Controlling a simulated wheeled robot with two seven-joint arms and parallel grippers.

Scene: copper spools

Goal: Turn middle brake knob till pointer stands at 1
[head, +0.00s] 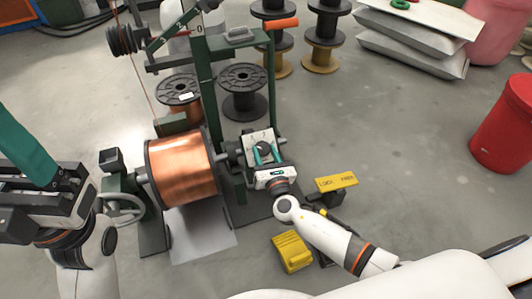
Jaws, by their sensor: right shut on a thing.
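My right gripper (266,158) reaches in from the lower right to a white dial plate (258,136) on the green stand. Its teal fingers are shut on the dark brake knob (265,149), one finger on each side. The marks on the plate are too small to read, and the gripper covers part of it, so I cannot tell where the pointer stands. My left gripper (27,150) hangs at the left edge, apart from the stand. One broad teal finger shows, and I cannot tell how far it is open.
A large copper spool (182,171) sits on the stand left of the dial, with a grey handwheel (123,209) beside it. A yellow-topped pedal or block (337,182) and a yellow block (292,252) lie near my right arm. A red bin (505,125) stands at the right; floor between is clear.

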